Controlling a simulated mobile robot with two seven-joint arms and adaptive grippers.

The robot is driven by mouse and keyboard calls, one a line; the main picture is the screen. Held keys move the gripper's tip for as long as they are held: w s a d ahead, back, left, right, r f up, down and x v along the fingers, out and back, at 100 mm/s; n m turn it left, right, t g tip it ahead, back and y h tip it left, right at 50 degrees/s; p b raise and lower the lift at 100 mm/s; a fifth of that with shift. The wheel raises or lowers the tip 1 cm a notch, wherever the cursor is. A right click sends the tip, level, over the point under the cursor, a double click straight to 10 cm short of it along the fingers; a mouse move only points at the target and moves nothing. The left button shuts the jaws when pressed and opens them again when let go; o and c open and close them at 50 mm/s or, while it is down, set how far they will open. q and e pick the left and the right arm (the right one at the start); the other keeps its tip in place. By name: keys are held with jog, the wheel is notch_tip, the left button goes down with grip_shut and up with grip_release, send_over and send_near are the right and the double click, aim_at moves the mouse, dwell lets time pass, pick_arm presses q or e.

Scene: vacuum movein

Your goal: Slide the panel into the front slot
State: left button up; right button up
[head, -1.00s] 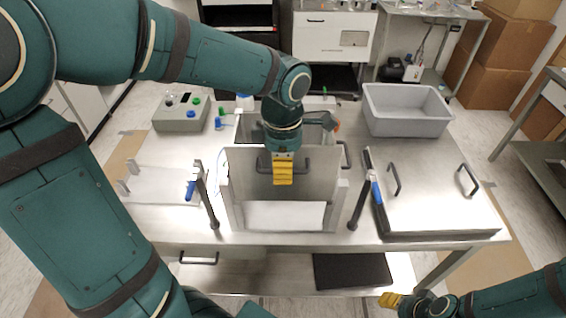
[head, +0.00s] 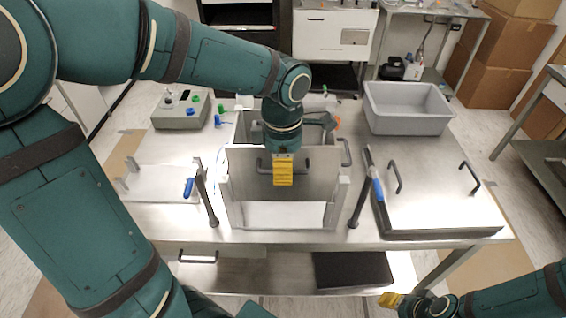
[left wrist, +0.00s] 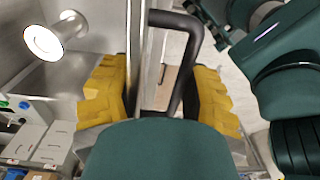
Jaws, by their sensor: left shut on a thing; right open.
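The panel (head: 320,185) is a grey upright plate with a dark bar handle. It stands across the front of the metal chamber (head: 343,195), between its two side posts. My left gripper (head: 283,175) is shut on the panel's handle from above. In the left wrist view the yellow fingers (left wrist: 160,100) lie on either side of the dark handle (left wrist: 188,60). A bright strip shows below the panel's lower edge. The slot itself and how far the panel sits in it cannot be made out. My right gripper (head: 390,300) is open and empty at the lower right, away from the table.
Blue-handled clamps (head: 205,195) (head: 365,200) stand on both sides of the chamber's front. A flat plate with two handles (head: 435,190) lies on the right. A grey bin (head: 408,115) and a control box (head: 182,117) stand farther back.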

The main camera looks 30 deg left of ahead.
pick_arm(q)
notch_tip(320, 180, down, 11)
jog(key=b, duration=0.9)
jog(key=shift+r, duration=0.15)
dwell(4.1)
jog(key=shift+f+b, duration=0.25)
jog(key=shift+b, duration=0.05)
jog(key=o, duration=1.7)
jog(key=shift+c, duration=0.2)
jog(key=shift+r, duration=0.1)
jog(key=shift+r+p, duration=1.95)
jog(key=shift+r, duration=0.5)
